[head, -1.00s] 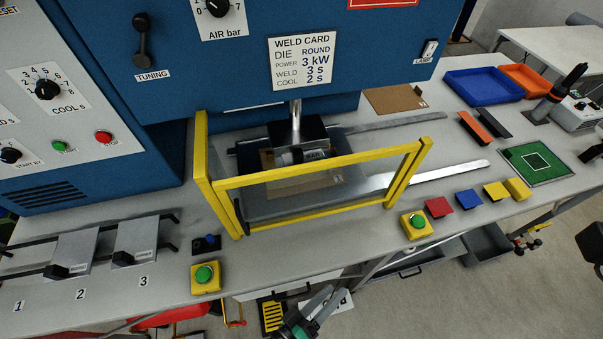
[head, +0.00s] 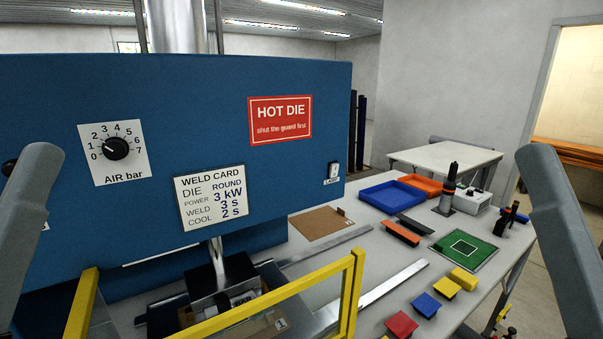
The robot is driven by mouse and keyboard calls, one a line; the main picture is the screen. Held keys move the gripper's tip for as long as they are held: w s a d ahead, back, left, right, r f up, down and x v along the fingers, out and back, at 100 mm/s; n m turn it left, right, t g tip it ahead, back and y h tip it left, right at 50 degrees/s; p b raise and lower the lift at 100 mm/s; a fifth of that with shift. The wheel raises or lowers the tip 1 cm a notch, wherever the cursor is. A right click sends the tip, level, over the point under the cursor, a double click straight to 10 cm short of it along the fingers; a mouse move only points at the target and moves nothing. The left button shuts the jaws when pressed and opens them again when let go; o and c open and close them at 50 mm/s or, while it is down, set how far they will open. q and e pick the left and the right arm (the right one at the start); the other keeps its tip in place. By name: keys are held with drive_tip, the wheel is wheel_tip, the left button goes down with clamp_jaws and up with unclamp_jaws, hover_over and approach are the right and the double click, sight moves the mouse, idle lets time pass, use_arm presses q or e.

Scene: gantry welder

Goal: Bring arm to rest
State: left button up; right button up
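Two of my grey arm links rise at the far left and far right edges of the head view. Neither gripper shows in this view, so I cannot see whether they hold anything. The blue welder (head: 200,95) stands ahead, with its yellow guard frame (head: 354,295) at the bottom. Behind the guard, the dark press head (head: 220,280) hangs over a brown card piece (head: 262,325).
The bench right of the welder holds a blue tray (head: 362,197), an orange tray (head: 420,179), a green board (head: 487,257) and a red block (head: 401,324). Blue and yellow blocks sit nearby. A white table (head: 445,152) stands behind.

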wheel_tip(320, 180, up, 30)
drive_tip(key=p, duration=2.6)
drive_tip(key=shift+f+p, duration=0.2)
drive_tip(key=shift+p, duration=0.1)
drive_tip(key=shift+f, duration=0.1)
